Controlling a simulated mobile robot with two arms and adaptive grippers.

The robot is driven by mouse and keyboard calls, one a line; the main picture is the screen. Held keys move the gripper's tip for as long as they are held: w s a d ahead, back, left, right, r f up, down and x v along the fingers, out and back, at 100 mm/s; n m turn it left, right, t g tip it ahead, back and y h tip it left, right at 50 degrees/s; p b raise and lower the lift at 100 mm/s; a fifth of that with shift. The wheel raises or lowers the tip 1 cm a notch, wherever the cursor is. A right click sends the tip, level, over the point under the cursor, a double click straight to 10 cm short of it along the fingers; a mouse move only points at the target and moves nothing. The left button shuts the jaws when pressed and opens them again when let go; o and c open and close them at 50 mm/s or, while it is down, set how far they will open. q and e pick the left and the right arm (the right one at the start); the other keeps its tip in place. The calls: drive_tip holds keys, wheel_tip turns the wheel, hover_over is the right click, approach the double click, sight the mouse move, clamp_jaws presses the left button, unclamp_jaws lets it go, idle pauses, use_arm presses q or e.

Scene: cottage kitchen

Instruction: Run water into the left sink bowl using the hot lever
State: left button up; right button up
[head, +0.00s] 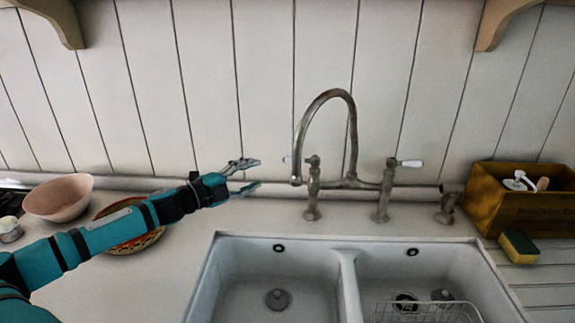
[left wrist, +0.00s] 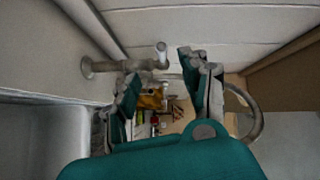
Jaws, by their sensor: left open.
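The metal bridge tap (head: 349,130) stands behind the sink, its arched spout ending on the left. Its left lever (head: 312,160) has a white tip pointing left; its right lever (head: 410,163) has a white tip pointing right. No hot mark is legible. My left gripper (head: 257,174) is open and empty, just left of the left lever, apart from it. In the left wrist view, the white lever tip (left wrist: 161,50) shows beyond the gap between the open fingers (left wrist: 160,70). The left sink bowl (head: 240,270) is empty, with no water visible. My right gripper is out of view.
The right bowl (head: 380,270) holds a wire rack (head: 425,310). A wooden box (head: 510,212) and a sponge (head: 519,246) stand at right. A pink bowl (head: 58,198) and a patterned plate (head: 130,243) are at left, the plate partly under my arm. The panelled wall is close behind.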

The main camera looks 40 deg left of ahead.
sight(288, 161)
use_arm(q)
drive_tip(key=p+x, duration=0.3)
drive_tip(key=x, duration=0.9)
drive_tip(key=shift+w+r+p, duration=0.1)
drive_tip(key=shift+w+p, duration=0.15)
drive_tip(key=shift+p, duration=0.15)
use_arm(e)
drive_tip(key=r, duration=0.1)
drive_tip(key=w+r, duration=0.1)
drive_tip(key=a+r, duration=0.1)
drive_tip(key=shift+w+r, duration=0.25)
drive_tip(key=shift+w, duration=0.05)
use_arm(q)
clamp_jaws()
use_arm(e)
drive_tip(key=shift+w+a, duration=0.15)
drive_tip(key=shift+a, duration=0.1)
